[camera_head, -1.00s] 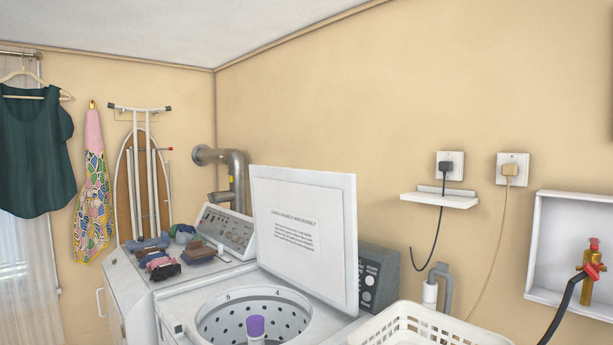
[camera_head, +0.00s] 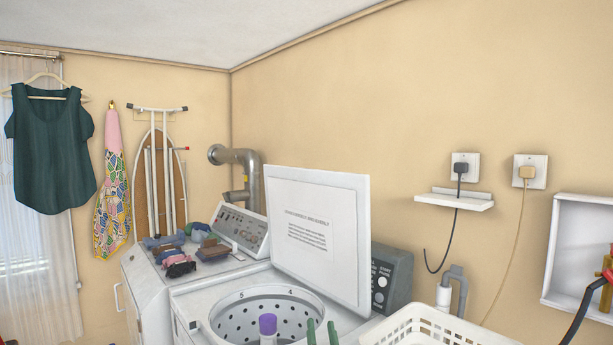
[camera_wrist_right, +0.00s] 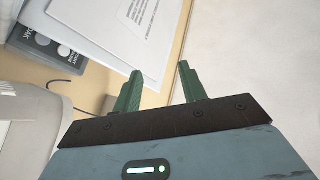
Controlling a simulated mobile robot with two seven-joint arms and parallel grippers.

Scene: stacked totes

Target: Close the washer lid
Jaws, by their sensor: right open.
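The white washer lid (camera_head: 320,238) stands raised and tilted slightly back behind the washer's open drum. The washer (camera_head: 195,293) is white, with a perforated tub and a purple-topped agitator (camera_head: 267,325) inside. The lid also shows in the right wrist view (camera_wrist_right: 105,30), at upper left. My right gripper (camera_head: 321,330) shows as two green fingertips at the bottom edge of the head view, in front of the washer's right part and below the lid. In the right wrist view its fingers (camera_wrist_right: 158,80) are apart and empty, not touching the lid. My left gripper is not in view.
A white laundry basket (camera_head: 440,325) is to the right of the washer. The dryer (camera_head: 145,285) on the left carries several folded clothes (camera_head: 180,250). A grey control box (camera_head: 390,278) stands behind the lid. A small shelf (camera_head: 453,200) and cords are on the wall.

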